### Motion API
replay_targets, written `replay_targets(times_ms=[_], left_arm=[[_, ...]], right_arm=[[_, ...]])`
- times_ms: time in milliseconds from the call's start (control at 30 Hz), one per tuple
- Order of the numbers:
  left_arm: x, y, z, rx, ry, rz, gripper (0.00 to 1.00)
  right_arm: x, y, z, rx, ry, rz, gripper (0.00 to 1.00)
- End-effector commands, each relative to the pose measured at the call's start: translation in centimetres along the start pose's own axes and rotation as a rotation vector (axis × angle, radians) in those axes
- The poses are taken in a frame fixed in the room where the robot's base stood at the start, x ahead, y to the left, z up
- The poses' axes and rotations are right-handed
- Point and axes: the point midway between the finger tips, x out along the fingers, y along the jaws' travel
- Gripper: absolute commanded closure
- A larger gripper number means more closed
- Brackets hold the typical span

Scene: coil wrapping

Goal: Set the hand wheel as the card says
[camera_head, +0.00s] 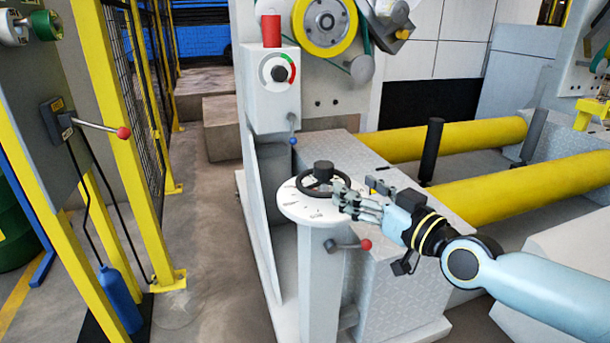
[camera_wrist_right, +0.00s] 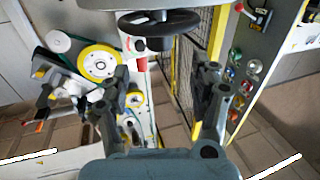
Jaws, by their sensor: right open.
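The black hand wheel (camera_head: 309,187) lies flat on a round white dial plate (camera_head: 299,208) with small marks, on top of a grey pedestal. A dark hub stands up in its middle. The hand wheel (camera_wrist_right: 160,22) also shows at the top of the right wrist view. My right gripper (camera_head: 343,196) is at the right edge of the wheel, over the plate; I cannot tell whether it touches. In the right wrist view its fingers (camera_wrist_right: 163,78) stand wide apart with nothing between them. No readable card shows. My left gripper is not in view.
A lever with a red knob (camera_head: 366,244) sticks out of the pedestal below the plate. A machine box with a green and red gauge (camera_head: 279,68) stands behind. Yellow rollers (camera_head: 465,137) lie at the right. A yellow fence post (camera_head: 118,140) and another red-knobbed lever (camera_head: 123,132) are at the left.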

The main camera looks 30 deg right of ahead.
Motion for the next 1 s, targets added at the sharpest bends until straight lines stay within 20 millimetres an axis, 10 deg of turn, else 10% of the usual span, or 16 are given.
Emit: replay_targets(times_ms=[600,1000], left_arm=[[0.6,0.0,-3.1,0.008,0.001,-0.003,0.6],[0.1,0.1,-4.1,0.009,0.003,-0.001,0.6]], right_arm=[[9.6,0.1,0.3,0.0,0.0,0.001,0.37],[10.8,0.0,0.2,-0.001,-0.002,0.0,0.37]])
